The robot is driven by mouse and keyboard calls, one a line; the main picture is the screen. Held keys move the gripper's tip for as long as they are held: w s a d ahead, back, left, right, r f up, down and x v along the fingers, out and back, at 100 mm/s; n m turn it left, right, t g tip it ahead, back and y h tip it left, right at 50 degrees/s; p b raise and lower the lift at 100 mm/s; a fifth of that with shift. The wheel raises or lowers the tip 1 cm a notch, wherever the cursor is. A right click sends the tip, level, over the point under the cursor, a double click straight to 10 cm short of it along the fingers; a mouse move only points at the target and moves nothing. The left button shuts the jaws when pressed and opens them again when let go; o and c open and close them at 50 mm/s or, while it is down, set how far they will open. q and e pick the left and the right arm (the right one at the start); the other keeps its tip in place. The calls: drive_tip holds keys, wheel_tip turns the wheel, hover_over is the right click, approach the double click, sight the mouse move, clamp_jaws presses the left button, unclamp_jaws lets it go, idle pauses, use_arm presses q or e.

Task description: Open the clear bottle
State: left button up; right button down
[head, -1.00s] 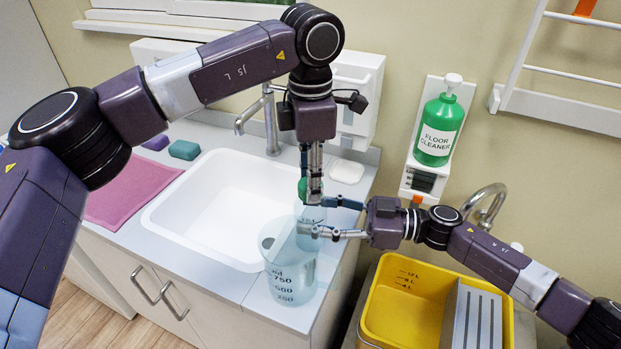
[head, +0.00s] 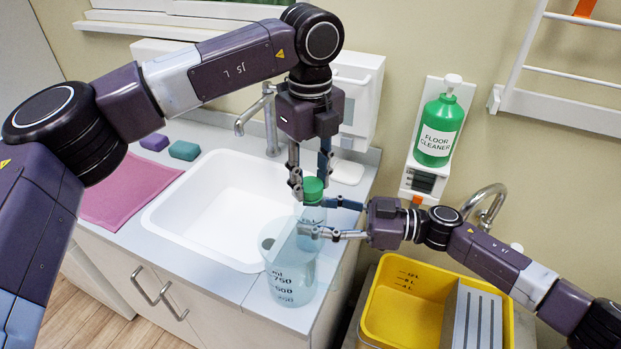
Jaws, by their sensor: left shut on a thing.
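The clear bottle (head: 311,216) stands upright at the right end of the counter, by the sink, and has a green cap (head: 313,187). My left gripper (head: 312,192) points down from above and its fingers are shut around the cap. My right gripper (head: 313,217) comes in from the right, with one finger on each side of the bottle's body, shut on it. The bottle's lower part is hard to make out behind a see-through measuring jug.
The clear measuring jug (head: 292,285) stands right in front of the bottle. The white sink (head: 205,205) and its tap (head: 270,120) are to the left. A yellow bucket (head: 400,310) is at the lower right. A green floor cleaner bottle (head: 437,130) hangs on the wall.

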sight(311, 184)
use_arm(q)
drive_tip(key=n, duration=0.6)
drive_tip(key=shift+r, duration=0.2)
idle(0.4)
drive_tip(key=shift+r, duration=0.9)
drive_tip(key=shift+r, duration=2.05)
use_arm(e)
drive_tip(key=c, duration=0.9)
unclamp_jaws()
